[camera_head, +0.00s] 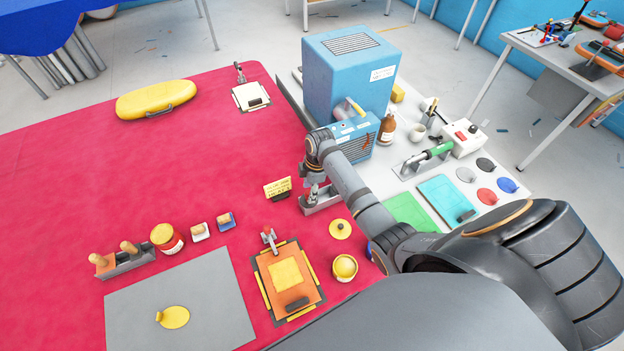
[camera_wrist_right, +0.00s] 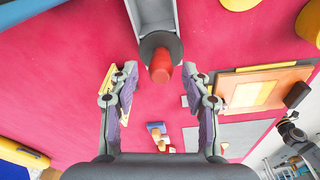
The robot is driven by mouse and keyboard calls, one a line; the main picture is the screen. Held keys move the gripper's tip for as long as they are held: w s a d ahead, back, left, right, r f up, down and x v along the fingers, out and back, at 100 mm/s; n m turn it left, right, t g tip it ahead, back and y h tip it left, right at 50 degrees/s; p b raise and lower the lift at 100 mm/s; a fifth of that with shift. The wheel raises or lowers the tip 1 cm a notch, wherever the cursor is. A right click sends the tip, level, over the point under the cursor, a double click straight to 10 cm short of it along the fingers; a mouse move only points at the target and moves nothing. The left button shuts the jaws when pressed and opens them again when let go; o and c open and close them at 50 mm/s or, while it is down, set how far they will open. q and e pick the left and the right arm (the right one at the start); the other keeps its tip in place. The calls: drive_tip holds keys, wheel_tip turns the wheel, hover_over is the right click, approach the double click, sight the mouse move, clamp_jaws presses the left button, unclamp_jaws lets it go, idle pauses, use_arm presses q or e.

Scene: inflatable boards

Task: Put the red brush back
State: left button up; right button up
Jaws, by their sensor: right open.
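The red brush (camera_wrist_right: 161,66) shows in the right wrist view as a red round handle pointing toward the camera, with a dark round part behind it. It is at the near end of a grey metal holder (camera_wrist_right: 151,14); I cannot tell whether it rests in it. My right gripper (camera_wrist_right: 160,85) is open, with a finger on each side of the handle's line and touching neither side. In the head view the right gripper (camera_head: 314,188) is low over the grey holder (camera_head: 322,203) and hides the brush.
A yellow card (camera_head: 277,187) stands close left of the holder. An orange board with a clamp (camera_head: 275,265) and a yellow pot (camera_head: 344,267) are nearer. A blue machine (camera_head: 345,75) stands behind. Another holder with wooden handles (camera_head: 125,262) is at left. The red table's middle (camera_head: 170,165) is clear.

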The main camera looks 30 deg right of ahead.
wheel_tip(320, 180, up, 10)
drive_tip(key=d+b, duration=0.1)
drive_tip(key=shift+s+d+r+b, duration=0.15)
drive_tip(key=shift+s+r+b, duration=0.1)
drive_tip(key=shift+s+b, duration=0.05)
